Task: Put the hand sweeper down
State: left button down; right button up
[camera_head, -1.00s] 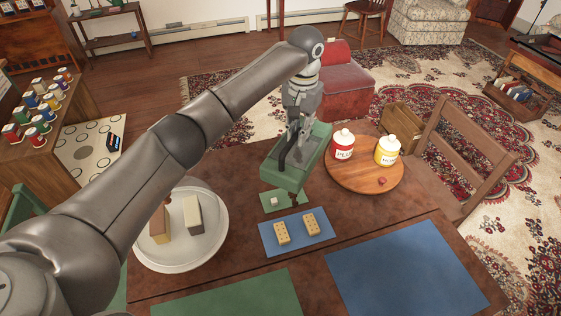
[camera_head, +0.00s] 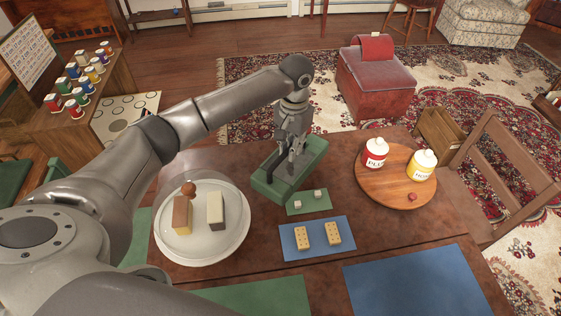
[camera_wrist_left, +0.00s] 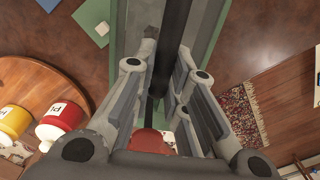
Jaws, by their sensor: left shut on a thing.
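The hand sweeper (camera_head: 312,152) is a green box-shaped tool with a dark handle. My left gripper (camera_head: 291,153) is shut on its handle from above. The sweeper is at the table's far edge, behind the small green mat, and I cannot tell whether its underside touches the table. My right gripper is not in view.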

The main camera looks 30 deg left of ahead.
aim_at(281, 164)
pick_arm(q)
jog(key=f, duration=0.1)
jog(key=s+a+f, duration=0.1)
jog(key=a+f, duration=0.1)
jog(key=shift+s, duration=0.25)
jog(key=shift+s+a+f+p, duration=0.15)
jog(key=shift+f+p, duration=0.3)
jog(key=shift+f, duration=1.35)
jog(key=c, duration=1.9)
grip_release()
jog(key=o, duration=0.4)
jog(key=shift+o, duration=0.2)
jog(key=shift+r, duration=0.1)
